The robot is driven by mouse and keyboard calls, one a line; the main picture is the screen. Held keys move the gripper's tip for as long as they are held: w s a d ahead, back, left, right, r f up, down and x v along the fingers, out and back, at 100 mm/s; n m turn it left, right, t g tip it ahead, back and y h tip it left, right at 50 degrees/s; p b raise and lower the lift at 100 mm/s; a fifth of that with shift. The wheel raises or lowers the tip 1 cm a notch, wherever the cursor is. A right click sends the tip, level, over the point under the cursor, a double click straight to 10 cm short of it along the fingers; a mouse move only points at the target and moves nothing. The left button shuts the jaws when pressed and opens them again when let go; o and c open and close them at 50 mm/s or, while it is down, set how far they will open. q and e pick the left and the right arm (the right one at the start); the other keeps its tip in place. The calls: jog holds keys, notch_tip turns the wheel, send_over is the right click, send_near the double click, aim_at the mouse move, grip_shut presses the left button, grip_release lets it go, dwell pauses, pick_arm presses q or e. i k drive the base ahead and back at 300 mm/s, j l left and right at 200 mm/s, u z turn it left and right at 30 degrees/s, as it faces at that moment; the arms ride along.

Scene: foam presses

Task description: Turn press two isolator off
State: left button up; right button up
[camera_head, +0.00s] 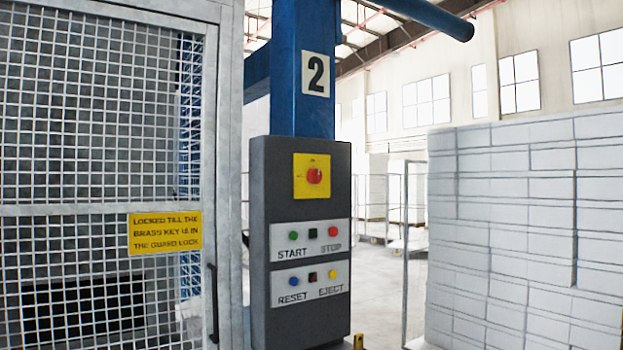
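The press two isolator (314,176) is a red rotary knob on a yellow square plate, near the top of a dark grey control box (262,215). Its small position marks are too blurred to read. The box is on a blue column (300,60) with a number 2 plate (315,74). Below the knob are a START/STOP panel (309,240) with green and red buttons and a RESET/EJECT panel (310,285) with blue and yellow buttons. Neither of my grippers shows in the head view.
A mesh guard door (90,110) with a yellow sign (165,233) about the brass key and a dark handle (213,303) stands left of the box. Stacked white foam blocks (520,240) fill the right side. Open floor (385,285) shows between box and stack.

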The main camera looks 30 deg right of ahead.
aim_at(314, 177)
jog(key=l+z, duration=0.45)
jog(key=i+l+z, duration=0.15)
jog(key=z, duration=0.3)
jog(key=i+l+z, duration=0.1)
jog(key=i+l, duration=0.2)
jog(key=l, duration=0.25)
jog(key=i+l, duration=0.3)
jog(key=l, duration=0.25)
jog(key=i+l+z, duration=0.15)
jog(key=i+l, duration=0.15)
jog(key=l, duration=0.25)
jog(key=i+l+z, duration=0.1)
jog(key=i+l, duration=0.2)
jog(key=l, duration=0.2)
